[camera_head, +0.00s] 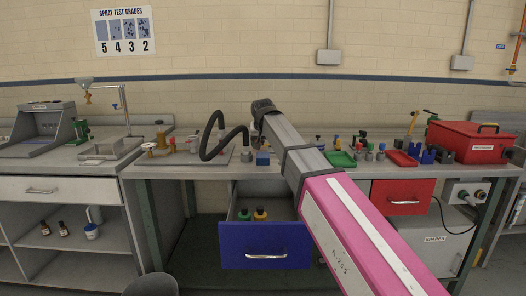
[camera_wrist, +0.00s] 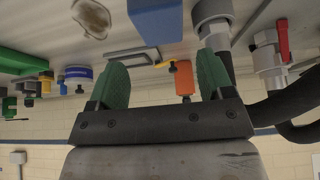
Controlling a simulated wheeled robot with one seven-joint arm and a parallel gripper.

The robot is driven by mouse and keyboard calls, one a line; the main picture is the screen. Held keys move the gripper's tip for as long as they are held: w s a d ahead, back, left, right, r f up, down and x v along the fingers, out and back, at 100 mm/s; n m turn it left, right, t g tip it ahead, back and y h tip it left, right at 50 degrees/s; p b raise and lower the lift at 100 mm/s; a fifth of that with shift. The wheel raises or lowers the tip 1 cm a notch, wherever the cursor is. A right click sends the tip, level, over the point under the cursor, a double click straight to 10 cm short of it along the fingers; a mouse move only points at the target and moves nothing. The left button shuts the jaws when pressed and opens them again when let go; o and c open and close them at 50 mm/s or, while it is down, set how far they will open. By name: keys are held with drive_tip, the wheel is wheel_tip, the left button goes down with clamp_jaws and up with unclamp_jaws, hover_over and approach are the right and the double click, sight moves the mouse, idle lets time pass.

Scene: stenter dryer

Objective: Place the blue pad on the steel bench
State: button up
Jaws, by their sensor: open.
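The blue pad (camera_head: 262,158), a small blue block, appears to rest on the grey steel bench (camera_head: 175,172), near its front edge above the open blue drawer. In the wrist view the blue pad (camera_wrist: 156,20) shows at the top centre, just beyond and apart from my fingertips. My gripper (camera_wrist: 162,75) is open, with two green fingers spread and nothing held between them. In the head view my arm reaches to the bench from the lower right, and its end hides part of the area behind the pad.
An open blue drawer (camera_head: 266,246) holds small bottles. A black hose (camera_head: 222,140) curves left of my wrist. An orange item (camera_wrist: 184,78) shows between my fingers, farther off. A green tray (camera_head: 340,159), red tray (camera_head: 402,158) and red toolbox (camera_head: 470,142) stand to the right.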

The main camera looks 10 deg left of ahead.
drive_tip(key=shift+v, duration=1.6)
